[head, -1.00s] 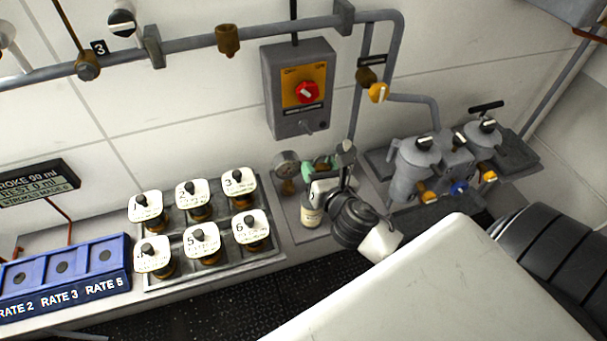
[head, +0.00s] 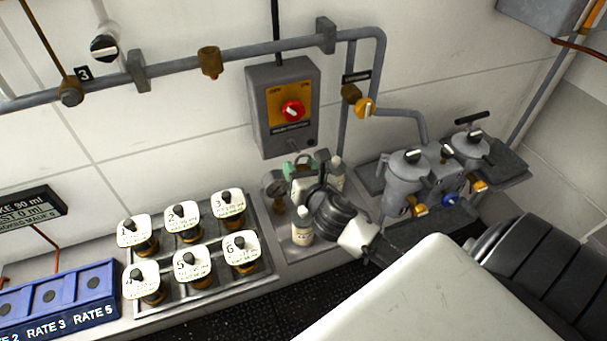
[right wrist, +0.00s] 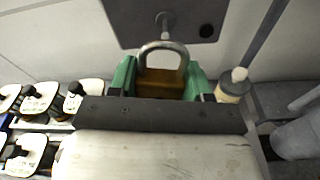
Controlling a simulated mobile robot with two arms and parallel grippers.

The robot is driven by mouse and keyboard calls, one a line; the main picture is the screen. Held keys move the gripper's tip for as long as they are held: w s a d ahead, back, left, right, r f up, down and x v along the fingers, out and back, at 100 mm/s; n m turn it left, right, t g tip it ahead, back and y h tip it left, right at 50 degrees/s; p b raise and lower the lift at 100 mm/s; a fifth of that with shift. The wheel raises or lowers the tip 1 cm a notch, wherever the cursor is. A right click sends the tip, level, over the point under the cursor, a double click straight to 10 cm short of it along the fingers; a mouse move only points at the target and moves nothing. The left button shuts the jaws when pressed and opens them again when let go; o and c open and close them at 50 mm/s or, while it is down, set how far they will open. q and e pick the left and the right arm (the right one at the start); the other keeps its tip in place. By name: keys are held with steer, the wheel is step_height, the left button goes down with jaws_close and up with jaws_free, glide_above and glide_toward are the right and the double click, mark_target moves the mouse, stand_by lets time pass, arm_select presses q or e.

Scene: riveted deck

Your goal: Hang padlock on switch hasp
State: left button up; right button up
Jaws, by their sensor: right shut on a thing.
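The switch box (head: 284,108), grey with a yellow plate and red knob (head: 292,110), is on the wall in the head view. Its hasp (right wrist: 165,21) shows in the right wrist view as a small grey piece at the box's lower part. My right gripper (head: 303,168) is just below the box. In the right wrist view its green fingers (right wrist: 160,80) are shut on the padlock, with brass body (right wrist: 162,82) and upright silver shackle (right wrist: 163,48). The shackle top appears just below the hasp; whether they touch I cannot tell. My left gripper is not in view.
A rack of numbered white-topped knobs (head: 190,240) stands left of the gripper. A small bottle (head: 301,228) stands beneath it, and another (right wrist: 233,85) is right of the fingers. Grey filter canisters (head: 404,180) stand right. A pipe (head: 180,66) runs along the wall.

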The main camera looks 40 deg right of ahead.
mark_target(288, 152)
steer(key=shift+b+x, duration=0.65)
steer(key=shift+x, duration=1.4)
steer(key=shift+w+d+f, duration=0.2)
steer(key=shift+w+f, duration=0.25)
steer(key=shift+w, duration=0.05)
steer(key=o, duration=1)
steer(key=b+v, duration=0.2)
steer(key=v, duration=0.8)
steer(key=shift+s+a, duration=0.1)
steer(key=shift+s, duration=0.3)
